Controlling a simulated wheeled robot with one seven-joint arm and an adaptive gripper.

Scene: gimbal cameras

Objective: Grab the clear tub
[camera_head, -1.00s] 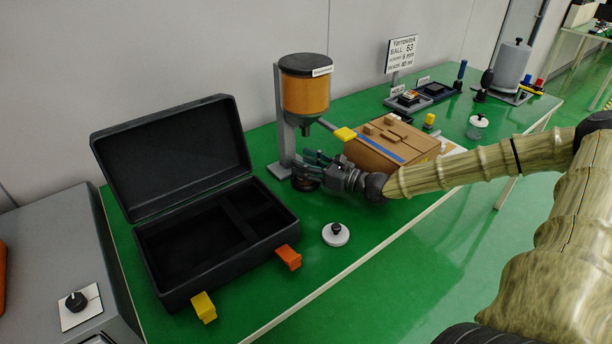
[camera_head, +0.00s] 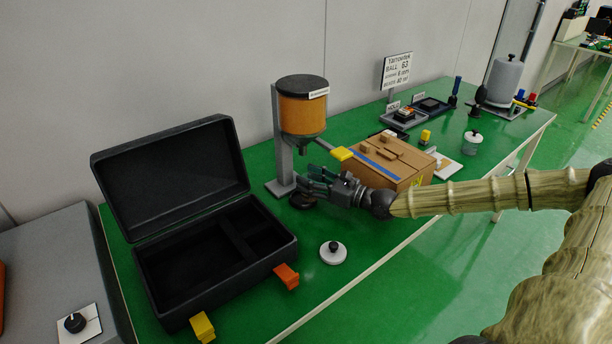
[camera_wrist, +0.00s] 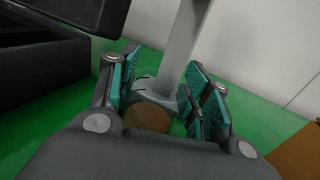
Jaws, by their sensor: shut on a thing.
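My gripper (camera_head: 318,184) is low over the green table, beside the foot of the dispenser stand. In the wrist view, its teal-padded fingers (camera_wrist: 158,98) stand on both sides of a see-through round vessel, apparently the clear tub (camera_wrist: 148,117), with a brownish patch inside. The gripper is shut on it. In the head view the tub is hard to make out behind the fingers. A dark round disc (camera_head: 302,201) lies just below the fingertips. Another clear tub (camera_head: 472,143) with a white lid and dark knob stands at the far right of the table.
The orange dispenser (camera_head: 303,113) hangs above and behind my gripper. A cardboard box (camera_head: 398,168) stands close to its right. An open black case (camera_head: 176,308) is at the left. A white lid with a black knob (camera_head: 333,256) lies on clear table in front.

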